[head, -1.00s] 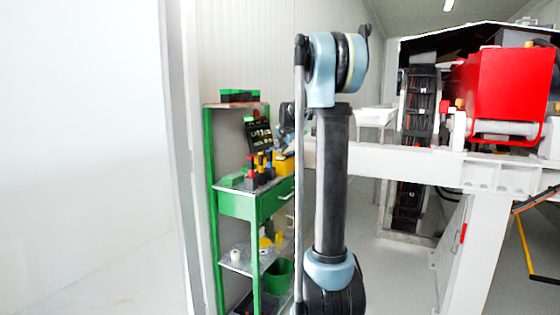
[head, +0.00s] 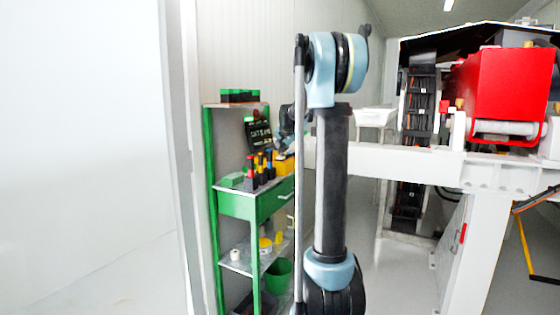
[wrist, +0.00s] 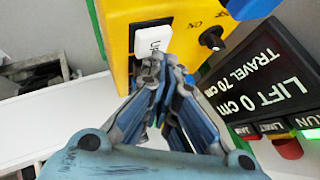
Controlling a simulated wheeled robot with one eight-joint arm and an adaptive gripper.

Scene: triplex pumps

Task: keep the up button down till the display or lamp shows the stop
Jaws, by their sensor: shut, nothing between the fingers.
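A yellow control box (wrist: 190,12) fills the top of the wrist view. It carries a white button (wrist: 153,38) with partly covered lettering that looks like "Up". My gripper (wrist: 160,68) is shut and empty, its fingertips at the button's lower end. I cannot tell how far the button is pressed. The black display (wrist: 268,80) to the right reads "LIFT 0 cm, TRAVEL 70 cm". Its RUN lamp (wrist: 312,133) glows green; the LIMIT lamp (wrist: 272,128) and JAM lamp (wrist: 240,132) look unlit. The display also shows small in the head view (head: 259,135).
A black knob (wrist: 211,39) and a blue part (wrist: 250,8) sit beside the button. A red knob (wrist: 288,148) lies below the lamps. The green shelf (head: 238,205) holds several small items. A white frame (head: 400,163) with a red machine part (head: 510,90) stands right.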

